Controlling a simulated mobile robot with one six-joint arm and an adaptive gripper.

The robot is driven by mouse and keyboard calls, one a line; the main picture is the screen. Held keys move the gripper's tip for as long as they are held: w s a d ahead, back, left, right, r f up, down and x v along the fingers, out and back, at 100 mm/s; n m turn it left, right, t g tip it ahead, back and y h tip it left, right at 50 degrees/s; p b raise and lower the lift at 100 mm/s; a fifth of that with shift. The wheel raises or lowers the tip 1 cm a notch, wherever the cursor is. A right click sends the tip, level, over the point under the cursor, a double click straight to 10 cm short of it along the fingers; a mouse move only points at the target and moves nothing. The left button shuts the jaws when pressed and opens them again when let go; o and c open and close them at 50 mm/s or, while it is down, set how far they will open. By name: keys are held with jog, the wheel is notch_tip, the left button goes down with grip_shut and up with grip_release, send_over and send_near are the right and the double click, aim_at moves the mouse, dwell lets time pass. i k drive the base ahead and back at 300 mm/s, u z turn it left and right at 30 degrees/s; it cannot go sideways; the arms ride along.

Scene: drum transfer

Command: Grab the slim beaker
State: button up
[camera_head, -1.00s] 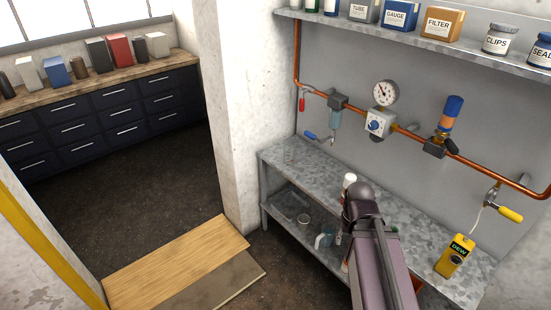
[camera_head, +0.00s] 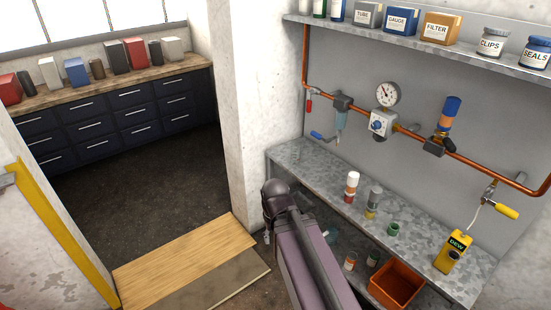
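I cannot clearly pick out a slim beaker. A small part of a pale teal, glassy item (camera_head: 329,233) shows on the lower shelf just right of my arm, too covered to identify. My arm rises from the bottom centre, with a dark rounded joint at its top, and hides the left part of the lower shelf. My gripper is not in view, so its state and its place relative to the beaker do not show.
The metal bench (camera_head: 425,237) holds a white-and-red bottle (camera_head: 351,188), a grey-and-yellow bottle (camera_head: 373,203), a green jar (camera_head: 393,230) and a yellow meter (camera_head: 453,252). Below are small jars (camera_head: 349,263) and an orange bin (camera_head: 397,285). A copper pipe (camera_head: 410,131) runs along the wall.

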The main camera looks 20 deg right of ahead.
aim_at(296, 154)
jog(key=u, duration=0.8)
jog(key=i, duration=3.5)
